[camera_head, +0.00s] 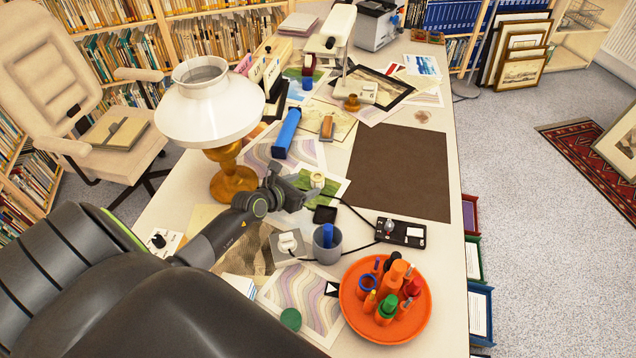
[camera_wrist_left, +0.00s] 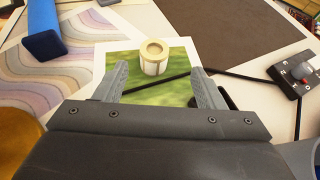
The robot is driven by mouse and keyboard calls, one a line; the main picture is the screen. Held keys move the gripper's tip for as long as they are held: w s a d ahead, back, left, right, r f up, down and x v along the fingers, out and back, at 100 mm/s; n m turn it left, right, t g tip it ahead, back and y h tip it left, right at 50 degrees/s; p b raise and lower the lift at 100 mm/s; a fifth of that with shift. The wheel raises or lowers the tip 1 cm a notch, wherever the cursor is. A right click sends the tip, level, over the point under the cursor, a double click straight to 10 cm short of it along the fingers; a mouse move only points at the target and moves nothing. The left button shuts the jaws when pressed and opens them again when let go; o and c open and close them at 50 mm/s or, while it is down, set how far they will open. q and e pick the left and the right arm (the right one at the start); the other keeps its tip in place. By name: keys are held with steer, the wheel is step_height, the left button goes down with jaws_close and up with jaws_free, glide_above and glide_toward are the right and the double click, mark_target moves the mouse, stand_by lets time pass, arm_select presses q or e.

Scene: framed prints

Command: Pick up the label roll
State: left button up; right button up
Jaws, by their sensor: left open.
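The label roll (camera_wrist_left: 154,58) is a small cream cylinder with a hole in its top. It stands upright on a print with a green picture (camera_wrist_left: 150,85). In the head view the label roll (camera_head: 317,180) is just beyond the fingers of my left gripper (camera_head: 303,190). In the left wrist view my left gripper (camera_wrist_left: 158,85) is open, with its fingers apart and nothing between them but the print and a black cable. The roll shows ahead of the fingertips, in line with the gap. My right gripper does not show.
A blue box (camera_head: 287,133) lies behind. A grey cup (camera_head: 327,244) and a black control box (camera_head: 400,233) with a cable stand in front. An orange tray (camera_head: 386,327) holds several bottles. The lamp (camera_head: 211,105) rises at left. The brown mat (camera_head: 400,170) is clear.

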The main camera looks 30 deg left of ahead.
mark_target(315, 178)
arm_select(q)
steer(key=shift+w+d+f, duration=0.1)
steer(key=shift+w+f, duration=0.25)
steer(key=shift+w, duration=0.3)
steer(key=x, duration=0.1)
steer(key=b+x, duration=0.1)
steer(key=x, duration=0.1)
steer(key=b+x, duration=0.1)
steer(key=shift+w+a+f, duration=0.25)
steer(key=shift+a, duration=0.1)
steer(key=shift+w+f, duration=0.1)
steer(key=shift+w, duration=0.3)
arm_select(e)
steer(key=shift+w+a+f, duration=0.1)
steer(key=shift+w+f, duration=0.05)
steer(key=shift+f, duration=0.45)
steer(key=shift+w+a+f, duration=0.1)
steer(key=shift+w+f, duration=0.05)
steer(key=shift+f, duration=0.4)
arm_select(q)
steer(key=c, duration=1.1)
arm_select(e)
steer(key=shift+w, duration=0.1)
